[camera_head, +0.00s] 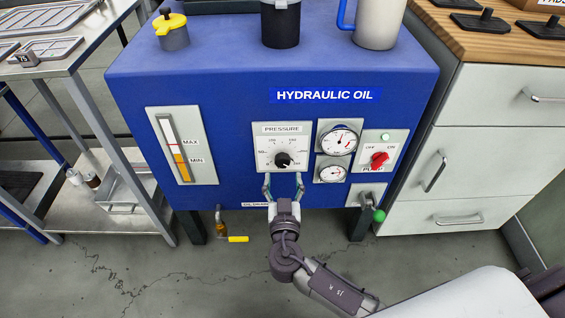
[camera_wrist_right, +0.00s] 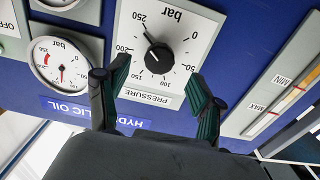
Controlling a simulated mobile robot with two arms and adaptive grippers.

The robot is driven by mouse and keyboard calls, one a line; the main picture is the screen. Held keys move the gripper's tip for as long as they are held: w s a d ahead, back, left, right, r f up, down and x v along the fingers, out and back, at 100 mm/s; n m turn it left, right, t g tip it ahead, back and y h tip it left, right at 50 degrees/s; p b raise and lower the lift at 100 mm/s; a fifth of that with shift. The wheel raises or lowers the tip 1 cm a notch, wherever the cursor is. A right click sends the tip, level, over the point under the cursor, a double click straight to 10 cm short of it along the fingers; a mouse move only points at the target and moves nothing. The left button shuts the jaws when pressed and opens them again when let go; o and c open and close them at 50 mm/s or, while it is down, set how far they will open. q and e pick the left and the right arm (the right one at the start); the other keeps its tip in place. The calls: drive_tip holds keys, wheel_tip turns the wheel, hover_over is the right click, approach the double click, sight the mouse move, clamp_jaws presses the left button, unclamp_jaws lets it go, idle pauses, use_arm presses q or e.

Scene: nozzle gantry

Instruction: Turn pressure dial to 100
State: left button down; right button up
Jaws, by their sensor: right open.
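The pressure dial is a black knob (camera_head: 283,159) on a light square plate marked PRESSURE, on the front of the blue hydraulic oil cabinet. The knob (camera_wrist_right: 158,58) also shows in the right wrist view, where the picture is upside down. Its white mark points close to the 250 on the bar scale. My right gripper (camera_head: 284,180) is open and empty, just below and in front of the dial. In the wrist view its fingers (camera_wrist_right: 161,72) stand apart on either side of the dial plate, not touching the knob. My left gripper is out of view.
Two round gauges (camera_head: 338,140) and a red pump switch (camera_head: 379,160) sit right of the dial. An oil level gauge (camera_head: 181,147) is to the left. Below are a yellow-handled drain valve (camera_head: 237,239) and a green-knobbed lever (camera_head: 378,215).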

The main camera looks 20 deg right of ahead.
sight(283, 164)
drive_tip(key=x, duration=0.6)
drive_tip(key=shift+s, duration=0.1)
drive_tip(key=c, duration=1.1)
